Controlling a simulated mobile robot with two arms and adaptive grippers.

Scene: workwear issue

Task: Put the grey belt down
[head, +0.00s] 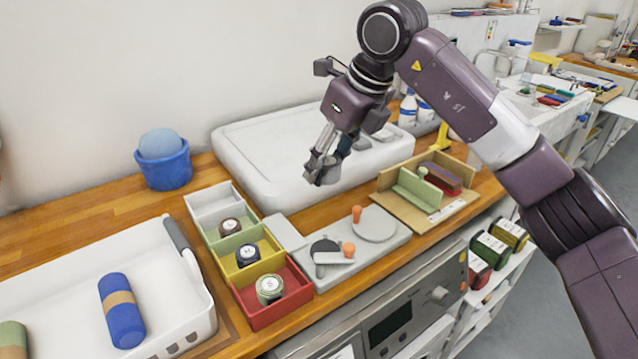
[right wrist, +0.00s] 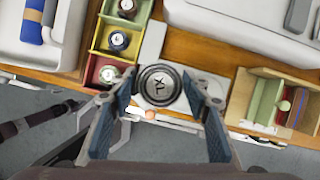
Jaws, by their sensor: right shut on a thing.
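The grey belt (head: 330,174) is a coiled roll; its top, marked XL, faces the camera in the right wrist view (right wrist: 160,86). My right gripper (head: 322,163) is shut on it and holds it in the air, in front of the white basin-like tray. The four-colour divided box (head: 262,318) stands below and to the left. Its green, yellow and red compartments each hold a rolled belt; its light grey compartment (head: 212,199) at the far end looks empty. My left gripper is not in view.
A grey board (head: 395,240) with orange knobs lies right of the box. A wooden rack (head: 428,218) stands further right. A white tray (head: 185,262) with a blue roll (head: 121,310) is at left, a blue bucket (head: 164,172) behind. Bare wood shows between box and bucket.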

